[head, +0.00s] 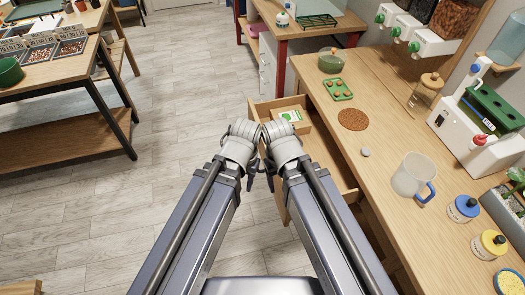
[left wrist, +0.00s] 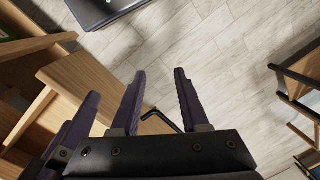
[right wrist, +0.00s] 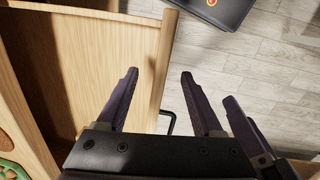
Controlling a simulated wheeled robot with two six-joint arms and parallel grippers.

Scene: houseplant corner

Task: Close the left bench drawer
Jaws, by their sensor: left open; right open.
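The bench drawer (head: 322,150) stands pulled out from the workbench (head: 375,140), its front facing left in the head view. A seed packet (head: 289,116) lies inside it. The drawer's wooden front also shows in the right wrist view (right wrist: 163,70), with a dark bar handle (right wrist: 171,122) on its outer side. My left gripper (head: 251,172) and my right gripper (head: 269,172) are side by side at the drawer front, both open and empty. The handle also shows behind the left fingers in the left wrist view (left wrist: 163,118). I cannot tell whether any finger touches the drawer.
On the benchtop are a green tray (head: 337,89), a round cork mat (head: 352,119), a mug (head: 410,177) and lidded jars (head: 463,208). Another table (head: 62,70) stands at the left. The pale plank floor (head: 185,115) between them is clear.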

